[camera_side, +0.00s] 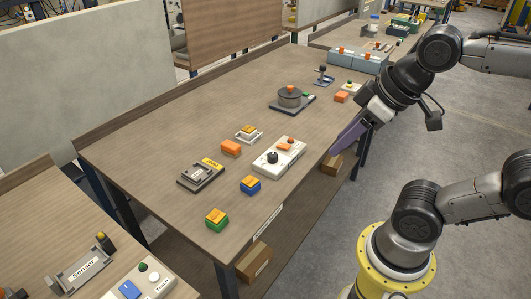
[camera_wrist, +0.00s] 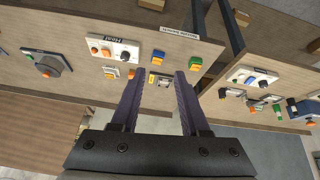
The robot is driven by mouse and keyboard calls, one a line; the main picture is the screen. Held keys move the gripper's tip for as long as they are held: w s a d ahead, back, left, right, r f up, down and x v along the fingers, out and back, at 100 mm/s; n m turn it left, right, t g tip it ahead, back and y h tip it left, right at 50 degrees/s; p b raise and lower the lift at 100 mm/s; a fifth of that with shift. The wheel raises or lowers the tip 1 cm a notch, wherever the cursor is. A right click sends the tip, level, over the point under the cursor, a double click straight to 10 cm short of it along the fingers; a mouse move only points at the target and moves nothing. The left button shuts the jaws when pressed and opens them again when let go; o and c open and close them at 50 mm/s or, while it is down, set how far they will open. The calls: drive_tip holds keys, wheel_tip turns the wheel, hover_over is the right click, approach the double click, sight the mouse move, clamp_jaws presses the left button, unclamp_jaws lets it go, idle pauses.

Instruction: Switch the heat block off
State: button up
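A white control box labelled "Heat" (camera_wrist: 117,46) sits near the front edge of the wooden table; it also shows in the side view (camera_side: 264,167). It carries a black knob (camera_side: 272,157), an orange rocker-like switch (camera_side: 285,147) and a small red lamp or button (camera_side: 291,140). I cannot tell the switch's on or off position. My gripper (camera_wrist: 153,74) has two purple fingers, spread apart with nothing between them. In the side view my gripper (camera_side: 342,138) hangs at the table's front edge, right of the box and apart from it.
A grey fixture with a yellow label (camera_side: 201,174), an orange block (camera_side: 231,148), a blue-and-yellow block (camera_side: 250,185) and a green-and-yellow block (camera_side: 217,220) surround the box. A grey round device (camera_side: 290,97) stands further back. The table's middle left is bare.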

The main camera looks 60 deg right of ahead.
drive_tip(key=w+d+r+g, duration=0.1)
drive_tip(key=w+d+r, duration=0.1)
drive_tip(key=w+r, duration=0.4)
drive_tip(key=m+g, duration=0.1)
drive_tip(key=g, duration=0.4)
hover_over(281, 145)
wheel_tip(281, 145, down, 13)
wheel_tip(281, 145, down, 14)
drive_tip(key=shift+d+r, duration=0.1)
drive_tip(key=shift+r, duration=0.05)
clamp_jaws()
